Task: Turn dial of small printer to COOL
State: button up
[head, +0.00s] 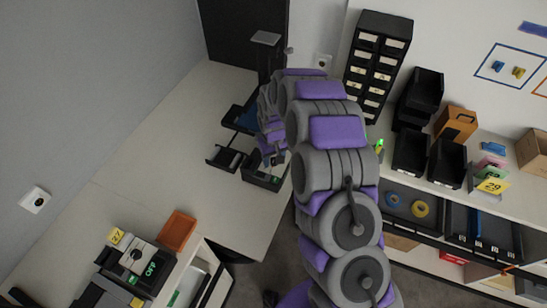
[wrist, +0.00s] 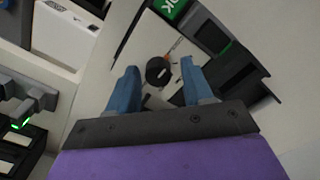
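In the head view the fingertips are hard to make out.
A second device with a green OFF display (head: 152,268) stands at the lower left, near an orange tray (head: 177,230). Black trays (head: 226,158) sit left of the small printer. Shelves with black bins (head: 411,152) fill the right. The middle counter (head: 150,150) is clear.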

aim_at(273, 159)
jog(key=shift+o, duration=0.3)
jog(key=shift+w+r, duration=0.1)
jog(key=shift+r, duration=0.4)
notch_tip(273, 159, up, 16)
jog(key=shift+r, duration=0.15)
jog(key=s+d+r+m+b, duration=0.1)
jog(key=s+d+r+b, duration=0.15)
jog(key=s+d, duration=0.45)
jog(key=s+d+r+m+b, duration=0.1)
jog(key=s+d+r, duration=0.25)
jog(key=s, duration=0.75)
jog(key=s+d+f+m+g+b, duration=0.1)
jog(key=s+d+b, duration=0.1)
jog(key=s, duration=0.9)
jog(key=s+d+f+m+b, duration=0.2)
jog(key=s+d, duration=0.2)
jog(key=s, duration=0.6)
jog(key=shift+s+f+g, duration=0.3)
jog(key=shift+s+g, duration=0.1)
jog(key=shift+d, duration=0.1)
jog(key=shift+c, duration=0.2)
